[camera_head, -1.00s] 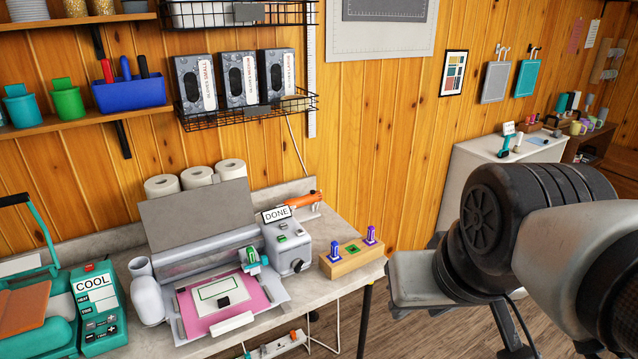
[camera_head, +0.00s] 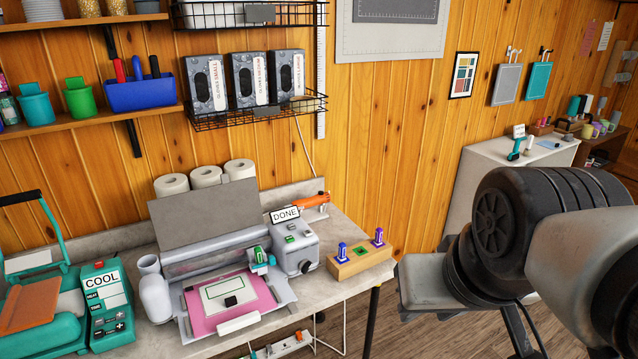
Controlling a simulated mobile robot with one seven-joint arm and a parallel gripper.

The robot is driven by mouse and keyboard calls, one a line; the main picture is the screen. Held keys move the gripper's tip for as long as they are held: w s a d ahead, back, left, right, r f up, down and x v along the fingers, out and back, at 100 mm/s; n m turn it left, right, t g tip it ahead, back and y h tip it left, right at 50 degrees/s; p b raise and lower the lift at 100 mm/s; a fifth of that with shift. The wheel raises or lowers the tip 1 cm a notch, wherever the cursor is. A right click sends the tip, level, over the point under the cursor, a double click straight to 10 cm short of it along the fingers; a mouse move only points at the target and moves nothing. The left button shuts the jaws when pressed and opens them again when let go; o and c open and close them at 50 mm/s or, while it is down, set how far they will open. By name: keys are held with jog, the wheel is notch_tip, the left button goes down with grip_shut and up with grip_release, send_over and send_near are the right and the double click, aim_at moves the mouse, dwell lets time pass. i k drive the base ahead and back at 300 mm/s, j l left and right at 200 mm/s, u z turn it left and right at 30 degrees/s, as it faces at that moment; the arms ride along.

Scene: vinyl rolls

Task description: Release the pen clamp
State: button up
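A grey cutting machine (camera_head: 215,258) stands on the table with its lid raised and a "DONE" sign (camera_head: 285,214) on its right end. A small teal and green carriage part (camera_head: 261,258), seemingly the pen clamp, sits at the right of the machine's bar. I cannot tell whether it is closed or holds a pen. A pink mat (camera_head: 259,302) with a white sheet (camera_head: 226,291) lies in front of the machine. My gripper is out of view; only part of my arm shows at the right.
A wooden block (camera_head: 347,268) with two purple-blue upright items stands right of the machine. A teal heat press (camera_head: 40,320) with a "COOL" sign (camera_head: 102,283) stands at the left. A power strip (camera_head: 285,344) lies below the table.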

aim_at(271, 261)
jog(key=i+j+u, duration=0.2)
jog(key=i+j, duration=0.2)
jog(key=i+j+u, duration=0.15)
jog(key=i+j, duration=0.2)
jog(key=i, duration=0.2)
